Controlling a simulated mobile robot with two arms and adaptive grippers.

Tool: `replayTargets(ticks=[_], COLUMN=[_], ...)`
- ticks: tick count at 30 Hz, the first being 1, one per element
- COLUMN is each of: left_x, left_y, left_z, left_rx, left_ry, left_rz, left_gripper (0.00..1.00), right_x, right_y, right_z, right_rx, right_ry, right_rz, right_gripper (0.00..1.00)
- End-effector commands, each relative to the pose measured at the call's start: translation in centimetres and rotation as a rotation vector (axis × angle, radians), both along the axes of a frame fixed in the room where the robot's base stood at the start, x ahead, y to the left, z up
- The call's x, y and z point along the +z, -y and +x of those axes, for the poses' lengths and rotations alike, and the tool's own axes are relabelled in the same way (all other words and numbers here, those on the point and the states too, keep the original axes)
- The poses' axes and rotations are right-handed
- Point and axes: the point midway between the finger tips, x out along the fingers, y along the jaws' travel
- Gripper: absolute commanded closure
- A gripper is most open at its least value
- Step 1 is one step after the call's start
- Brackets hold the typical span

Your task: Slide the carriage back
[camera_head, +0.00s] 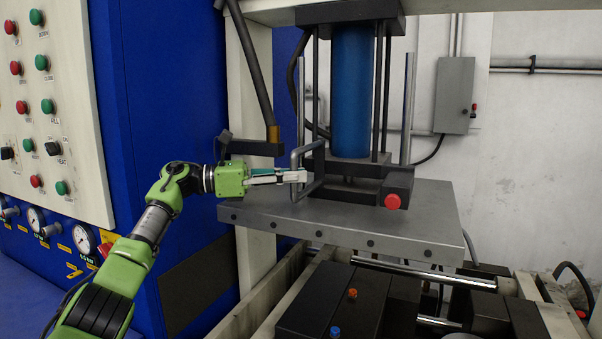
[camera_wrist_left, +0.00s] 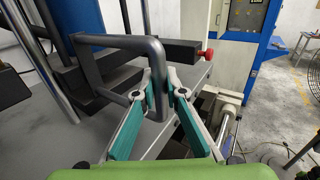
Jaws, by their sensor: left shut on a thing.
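A grey bar handle (camera_head: 295,158) sticks out from the left side of a dark block assembly (camera_head: 345,190) on the grey press plate (camera_head: 335,222). This assembly looks like the carriage, under a blue cylinder (camera_head: 351,95). A red knob (camera_head: 392,202) sits at its right front. My left gripper (camera_head: 301,176) reaches in from the left and is shut on the handle. In the left wrist view, the two fingertips (camera_wrist_left: 168,92) close around the lower outer part of the handle (camera_wrist_left: 157,65). My right gripper is out of view.
A blue cabinet with a button panel (camera_head: 45,110) stands at the left, close to my left arm. Vertical rods (camera_head: 408,110) rise around the cylinder. Below the plate are rails (camera_head: 425,272) and dark blocks (camera_head: 330,300). A grey wall box (camera_head: 454,95) hangs behind.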

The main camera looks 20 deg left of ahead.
Motion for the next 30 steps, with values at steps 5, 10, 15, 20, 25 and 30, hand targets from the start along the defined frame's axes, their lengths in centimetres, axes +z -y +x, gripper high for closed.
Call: replayTargets(ticks=[5,10,15,20,25,30], left_x=[0.1,0.1,0.1,0.1,0.0,0.0], left_y=[-0.4,-0.4,-0.4,-0.3,-0.5,-2.5], left_z=[0.1,0.1,0.1,0.1,-0.1,-1.3], left_rx=[0.007,0.008,0.008,0.006,0.006,0.008], left_ry=[0.001,0.002,0.002,0.001,0.0,0.0], left_rz=[-0.002,-0.003,-0.003,-0.002,-0.002,-0.002], left_gripper=[1.0,1.0,0.72,0.72,0.72,0.72], right_x=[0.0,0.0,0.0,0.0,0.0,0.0], right_y=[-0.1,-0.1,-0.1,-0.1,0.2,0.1], right_z=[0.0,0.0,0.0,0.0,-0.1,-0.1], right_rx=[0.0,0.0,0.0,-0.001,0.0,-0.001], right_ry=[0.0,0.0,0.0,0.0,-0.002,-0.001], right_rz=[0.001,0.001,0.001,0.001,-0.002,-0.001], right_gripper=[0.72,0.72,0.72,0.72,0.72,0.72])
